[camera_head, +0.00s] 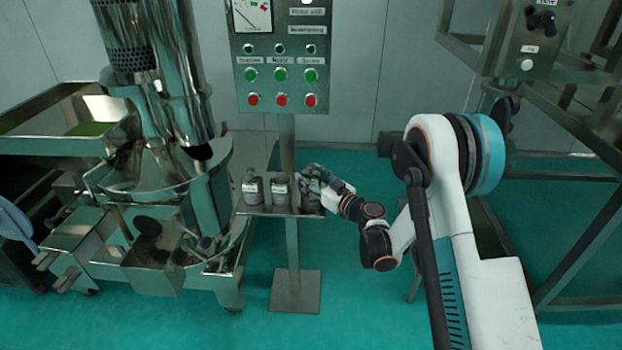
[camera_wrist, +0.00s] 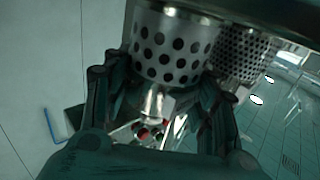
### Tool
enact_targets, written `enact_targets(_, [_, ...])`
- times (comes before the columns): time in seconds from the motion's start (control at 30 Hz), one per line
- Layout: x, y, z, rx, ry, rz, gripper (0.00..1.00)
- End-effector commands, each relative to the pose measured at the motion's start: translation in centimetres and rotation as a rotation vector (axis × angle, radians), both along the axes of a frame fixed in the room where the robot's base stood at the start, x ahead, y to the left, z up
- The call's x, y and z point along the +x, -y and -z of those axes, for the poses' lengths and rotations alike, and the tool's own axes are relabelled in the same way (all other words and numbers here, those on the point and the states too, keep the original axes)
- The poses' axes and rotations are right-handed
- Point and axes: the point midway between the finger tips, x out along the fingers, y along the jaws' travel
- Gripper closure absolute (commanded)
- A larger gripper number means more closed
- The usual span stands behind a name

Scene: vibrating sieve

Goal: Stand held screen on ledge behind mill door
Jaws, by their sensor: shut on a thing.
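My gripper (camera_head: 318,182) is at the right end of a small metal shelf (camera_head: 262,210) on the control-panel post. In the wrist view my gripper (camera_wrist: 160,112) has its fingers on both sides of a perforated metal cylinder, the screen (camera_wrist: 172,48), with large round holes, and is shut on it. Whether the screen touches the shelf cannot be told. In the head view my fingers mostly hide it. A second, finer-holed screen (camera_wrist: 242,52) is beside it in the wrist view. The mill (camera_head: 165,180) stands at the left; its door and inner ledge cannot be made out.
Two small screens or canisters, one left (camera_head: 252,188) and one right (camera_head: 281,190), stand on the shelf. The control panel (camera_head: 280,62) has green and red buttons. A metal frame (camera_head: 575,230) stands at the right. Green floor (camera_head: 345,285) is clear between post and frame.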

Motion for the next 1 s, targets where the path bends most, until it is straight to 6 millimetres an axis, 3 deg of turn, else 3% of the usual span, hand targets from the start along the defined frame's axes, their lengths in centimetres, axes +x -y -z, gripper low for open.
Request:
enact_targets(0.03, [0.0, 0.0, 0.1, 0.0, 0.0, 0.0, 0.45])
enact_targets(0.1, [0.0, 0.0, 0.1, 0.0, 0.0, 0.0, 0.29])
enact_targets(0.13, [0.0, 0.0, 0.1, 0.0, 0.0, 0.0, 0.27])
enact_targets(0.53, [0.0, 0.0, -0.2, 0.0, 0.0, 0.0, 0.27])
enact_targets(1.0, [-4.9, 4.6, -0.1, 0.0, 0.0, 0.001, 0.27])
